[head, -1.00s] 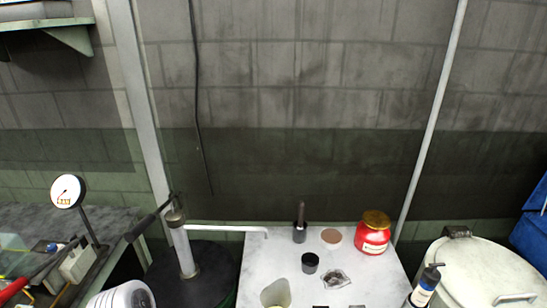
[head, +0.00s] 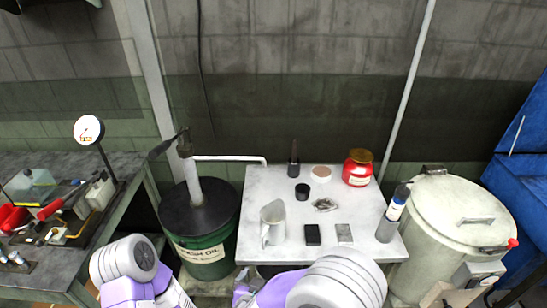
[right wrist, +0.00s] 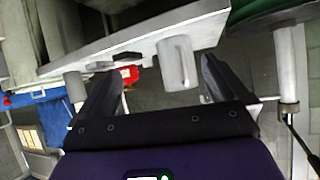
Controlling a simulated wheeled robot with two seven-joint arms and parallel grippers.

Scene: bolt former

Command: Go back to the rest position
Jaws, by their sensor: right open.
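My right gripper (right wrist: 162,70) is open in the right wrist view, with its two dark fingers spread wide and nothing held between them. Past the fingers, the white tabletop (right wrist: 120,38) and a pale metal jug (right wrist: 178,62) show tilted, apart from the fingers. In the head view my two purple and white arms come in at the bottom edge, the right one in front of the table's near edge. My left gripper does not show in either view.
The white table (head: 268,185) carries the jug (head: 272,222), a dark block (head: 312,234), a grey block (head: 344,233), a red jar (head: 358,168) and a bottle (head: 393,212). A green oil drum (head: 203,250) stands left, a pale lidded drum (head: 462,215) right.

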